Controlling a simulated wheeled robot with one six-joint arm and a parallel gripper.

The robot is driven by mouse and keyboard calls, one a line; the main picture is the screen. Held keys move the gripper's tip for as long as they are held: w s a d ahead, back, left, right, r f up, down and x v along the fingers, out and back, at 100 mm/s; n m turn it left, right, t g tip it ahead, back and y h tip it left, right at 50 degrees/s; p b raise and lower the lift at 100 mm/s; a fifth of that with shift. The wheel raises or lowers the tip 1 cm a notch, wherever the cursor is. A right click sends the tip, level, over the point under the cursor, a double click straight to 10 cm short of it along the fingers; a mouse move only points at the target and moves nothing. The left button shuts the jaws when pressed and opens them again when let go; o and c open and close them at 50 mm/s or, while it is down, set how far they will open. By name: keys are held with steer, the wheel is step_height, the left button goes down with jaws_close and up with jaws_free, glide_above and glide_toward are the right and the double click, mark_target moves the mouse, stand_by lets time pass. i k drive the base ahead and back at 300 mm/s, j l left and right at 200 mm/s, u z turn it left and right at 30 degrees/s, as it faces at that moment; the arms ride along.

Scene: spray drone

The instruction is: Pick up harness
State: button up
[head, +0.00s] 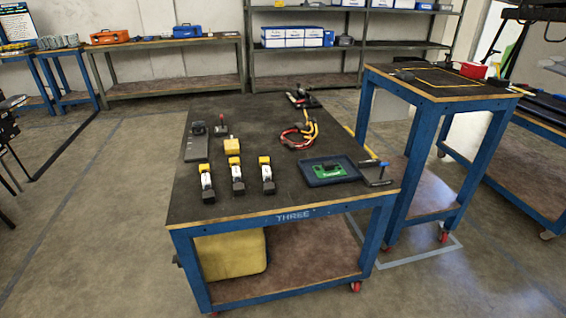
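A looped bundle of red and yellow cable, which looks like the harness (312,130), lies on the dark top of the blue-legged table marked THREE (250,205). It is right of the middle of the tabletop, behind a dark tray (312,181) that holds a green circuit board (328,171). Nothing visible holds the harness. My gripper is not in view.
Several yellow, white and black parts (237,174) stand in a row at the table's front left. A taller blue table (430,90) stands close on the right. The floor at left is open.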

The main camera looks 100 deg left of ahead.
mark_target(208, 196)
steer(key=u, duration=1.85)
steer(key=i+j+u, duration=0.1)
steer(key=u, duration=0.35)
steer(key=i+j+u, duration=0.15)
steer(key=j+u, duration=0.15)
steer(key=u, duration=0.2)
steer(key=i+j+u, duration=0.15)
steer(key=u, duration=0.3)
steer(key=i+j, duration=0.15)
steer(key=i, duration=0.1)
